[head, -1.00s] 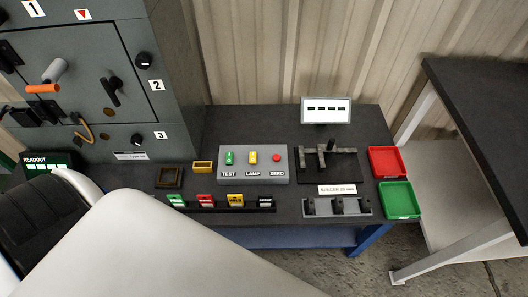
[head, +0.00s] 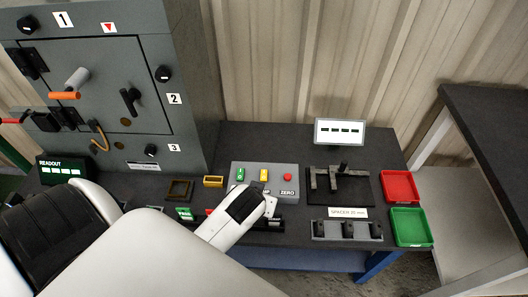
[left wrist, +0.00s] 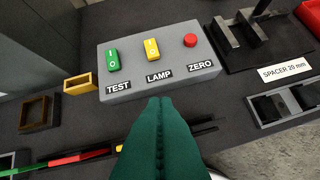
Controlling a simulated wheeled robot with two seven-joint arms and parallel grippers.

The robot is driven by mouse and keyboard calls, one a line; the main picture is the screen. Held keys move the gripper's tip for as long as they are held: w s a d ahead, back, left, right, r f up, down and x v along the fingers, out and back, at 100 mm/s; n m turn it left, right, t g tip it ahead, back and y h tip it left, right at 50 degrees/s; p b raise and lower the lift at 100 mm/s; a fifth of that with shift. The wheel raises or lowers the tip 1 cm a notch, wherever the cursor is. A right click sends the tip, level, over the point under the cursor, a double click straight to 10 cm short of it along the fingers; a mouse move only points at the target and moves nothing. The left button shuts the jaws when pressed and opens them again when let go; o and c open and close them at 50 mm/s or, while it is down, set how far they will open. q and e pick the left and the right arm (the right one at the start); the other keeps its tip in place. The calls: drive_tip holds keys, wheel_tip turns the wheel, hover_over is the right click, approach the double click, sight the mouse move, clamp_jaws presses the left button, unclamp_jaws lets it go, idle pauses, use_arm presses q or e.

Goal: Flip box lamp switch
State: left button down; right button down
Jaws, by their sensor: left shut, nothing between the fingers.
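The grey switch box (head: 291,172) sits on the dark bench. It carries a green TEST switch (head: 240,174), a yellow LAMP switch (head: 264,175) and a red ZERO button (head: 287,177). In the left wrist view the yellow LAMP switch (left wrist: 151,49) stands between the green switch (left wrist: 113,59) and the red button (left wrist: 190,40); which way it is tipped I cannot tell. My left gripper (left wrist: 160,101) is shut and empty, its dark green fingers in front of the box below the LAMP label. My right gripper is not in view.
A grey cabinet (head: 190,110) stands at the left. A small yellow tray (head: 213,181) sits beside the box. At the right are a black fixture (head: 340,184), a spacer rack (head: 347,230), a red tray (head: 399,187) and a green tray (head: 411,227). A small display (head: 339,131) stands behind.

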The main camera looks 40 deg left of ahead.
use_arm(q)
drive_tip(key=w+a+r+n+t+y, duration=0.1)
drive_tip(key=w+a+r+n+y, duration=0.1)
drive_tip(key=w, duration=0.4)
drive_tip(key=shift+w+a+r+n+t, duration=0.3)
drive_tip(key=shift+w+a+r+n, duration=0.15)
drive_tip(key=shift+n, duration=0.15)
hover_over(264, 169)
drive_tip(key=s+d, duration=0.2)
drive_tip(key=s, duration=0.1)
wheel_tip(264, 169, down, 7)
drive_tip(key=shift+r, duration=0.15)
drive_tip(key=f, duration=0.3)
drive_tip(key=shift+w+a+f+b, duration=0.1)
drive_tip(key=shift+w+f+b, duration=0.1)
drive_tip(key=shift+f+b, duration=0.1)
drive_tip(key=shift+f, duration=0.4)
